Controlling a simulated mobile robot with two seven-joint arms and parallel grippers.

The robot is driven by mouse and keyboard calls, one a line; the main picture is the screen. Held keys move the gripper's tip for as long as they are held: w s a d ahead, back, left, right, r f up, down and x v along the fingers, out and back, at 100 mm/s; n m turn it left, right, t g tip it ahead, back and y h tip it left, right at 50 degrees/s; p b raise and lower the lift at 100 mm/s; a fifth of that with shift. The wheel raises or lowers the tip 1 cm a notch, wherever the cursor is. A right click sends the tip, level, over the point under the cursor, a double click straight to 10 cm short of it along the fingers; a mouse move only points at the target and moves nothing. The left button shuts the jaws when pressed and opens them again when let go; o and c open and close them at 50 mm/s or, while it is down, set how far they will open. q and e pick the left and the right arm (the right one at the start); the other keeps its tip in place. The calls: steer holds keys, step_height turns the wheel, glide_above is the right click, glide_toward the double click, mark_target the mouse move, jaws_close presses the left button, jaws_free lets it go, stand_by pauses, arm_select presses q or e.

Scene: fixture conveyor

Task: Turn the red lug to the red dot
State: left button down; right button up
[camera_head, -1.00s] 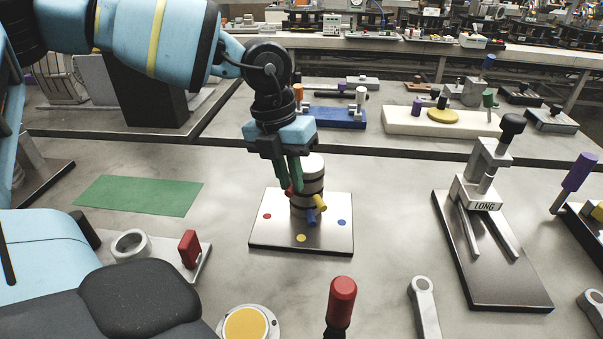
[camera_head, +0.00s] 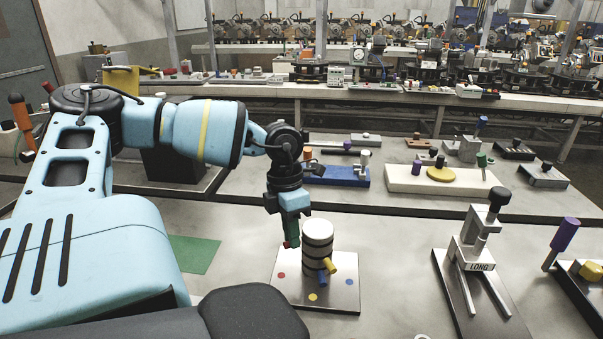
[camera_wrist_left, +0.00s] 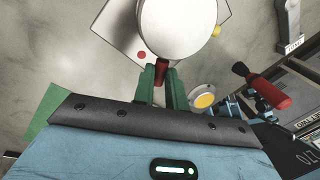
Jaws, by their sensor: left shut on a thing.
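A stack of round rings with a white top (camera_head: 318,230) stands upright on a square metal plate (camera_head: 340,296). The plate carries a red dot (camera_head: 281,274) on the left, a yellow dot and a blue dot. A blue lug (camera_head: 330,265) and a yellow lug (camera_head: 323,275) stick out at the front right. My left gripper (camera_head: 291,243) is at the stack's left side, green fingers pointing down. The left wrist view shows the fingers shut on the red lug (camera_wrist_left: 162,72), with the red dot (camera_wrist_left: 141,55) close beside it. My right gripper is not in view.
A green mat (camera_head: 195,253) lies to the left. A clamp marked LONG (camera_head: 478,265) stands to the right, with open table between it and the plate. A blue block (camera_head: 335,176) and a cream base (camera_head: 430,182) are behind.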

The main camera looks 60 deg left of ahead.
arm_select(q)
steer(key=shift+w+a+m+b, duration=0.15)
steer(key=shift+a+m+b, duration=0.25)
steer(key=shift+m, duration=0.5)
steer(key=c, duration=1.4)
jaws_free()
steer(key=shift+r, duration=0.1)
step_height(320, 180, up, 8)
steer(key=a, duration=0.1)
steer(key=shift+w+a+f, duration=0.15)
steer(key=shift+a+f, duration=0.1)
steer(key=shift+d+f, duration=0.1)
